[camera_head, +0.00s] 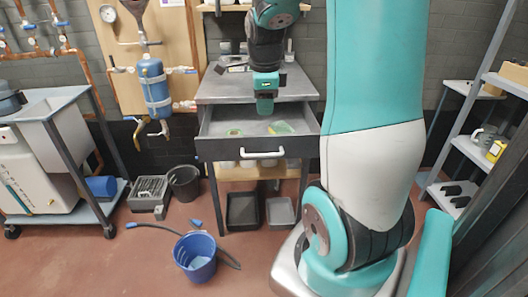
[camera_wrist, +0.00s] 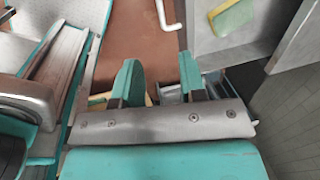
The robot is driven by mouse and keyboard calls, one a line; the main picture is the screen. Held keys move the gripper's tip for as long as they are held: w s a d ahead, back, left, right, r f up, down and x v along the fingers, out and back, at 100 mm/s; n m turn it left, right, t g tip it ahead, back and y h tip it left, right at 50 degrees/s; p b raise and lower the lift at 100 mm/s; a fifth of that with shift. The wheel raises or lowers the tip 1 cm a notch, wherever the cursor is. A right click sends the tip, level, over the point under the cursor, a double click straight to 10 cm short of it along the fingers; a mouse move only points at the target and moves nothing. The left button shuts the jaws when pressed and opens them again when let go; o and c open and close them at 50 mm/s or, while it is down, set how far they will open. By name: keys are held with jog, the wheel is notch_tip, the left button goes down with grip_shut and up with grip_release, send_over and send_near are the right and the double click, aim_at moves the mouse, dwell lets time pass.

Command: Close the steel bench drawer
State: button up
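The steel bench (camera_head: 225,88) stands against the back wall, with a grey top. Its drawer (camera_head: 225,154) is pulled out, showing a dark front, a pale bar handle (camera_head: 262,153) and a yellow-green item (camera_head: 280,128) inside. My gripper (camera_head: 265,108) hangs in front of the bench and overlaps the drawer's opening in the head view; its exact depth is unclear. In the wrist view my gripper (camera_wrist: 160,82) has its two teal fingers apart with nothing held. The handle (camera_wrist: 167,14) shows beyond the fingers, apart from them, beside the drawer's interior (camera_wrist: 215,50).
A blue bucket (camera_head: 195,255) stands on the floor in front of the bench. A cart (camera_head: 60,222) is at left, and shelves (camera_head: 470,150) are at right. Some floor before the bench is clear.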

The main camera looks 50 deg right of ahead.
aim_at(264, 155)
jog(key=f, duration=0.5)
jog(key=w+d+f+b, duration=0.1)
jog(key=f, duration=0.5)
jog(key=w+d+f+b, duration=0.1)
jog(key=f, duration=0.4)
jog(key=shift+d+f, duration=0.2)
jog(key=shift+f, duration=0.15)
grip_shut()
